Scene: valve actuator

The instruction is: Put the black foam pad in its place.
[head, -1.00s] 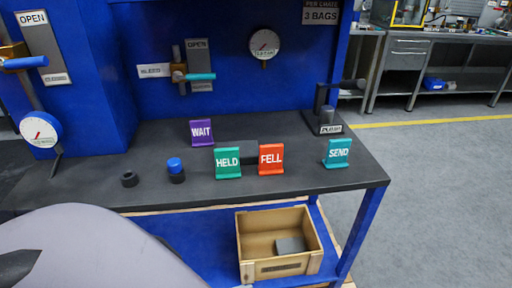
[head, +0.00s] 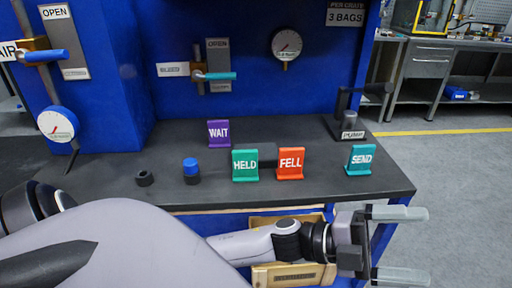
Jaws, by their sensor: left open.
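My left gripper (head: 405,245) is in front of the table's right front corner, with its fingers wide apart and nothing between them. Its forearm crosses in front of the wooden crate (head: 290,276) under the tabletop and hides most of its inside. The dark pad-like block that lay in the crate earlier cannot be seen now. Another dark grey block (head: 267,155) stands on the table behind the green HELD sign (head: 245,165) and the red FELL sign (head: 290,163). I cannot tell which is the foam pad. My right gripper is not in view.
The dark tabletop (head: 330,188) also bears a purple WAIT sign (head: 218,133), a teal SEND sign (head: 360,160), a blue-topped knob (head: 191,170), a black ring (head: 145,178) and a pump lever (head: 350,120). A blue panel with valves and gauges stands behind.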

